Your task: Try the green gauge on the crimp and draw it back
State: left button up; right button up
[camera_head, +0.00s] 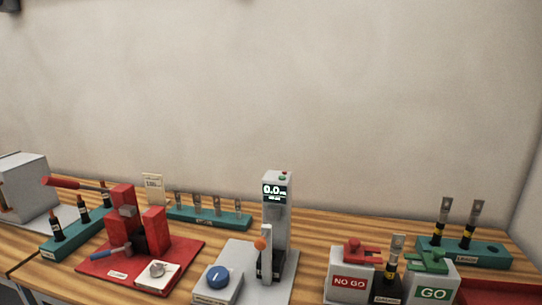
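The green gauge (428,260) lies on top of the white block labelled GO (432,290) at the front right. A red gauge (358,252) lies on the white block labelled NO GO (349,288) to its left. Between the two blocks, a dark holder (387,290) bears one upright piece with a metal lug (397,245) and a dark, yellow-banded lower part. The crimp itself is too small to make out. Neither of my grippers is in view.
A teal rack (490,257) with two lugged pieces stands behind the GO block. A grey tester (277,215) reading 0.0 stands mid-table. A red press (124,225) and more teal racks (240,220) stand left.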

aim_at(434, 262)
jog(key=k+l, duration=0.15)
jog(key=l, duration=0.2)
jog(key=k+l, duration=0.2)
jog(key=l, duration=0.15)
jog(key=k+l, duration=0.15)
jog(key=l, duration=0.2)
jog(key=k+l+u, duration=0.1)
jog(key=l, duration=0.25)
jog(key=i+j, duration=0.1)
jog(key=i, duration=0.3)
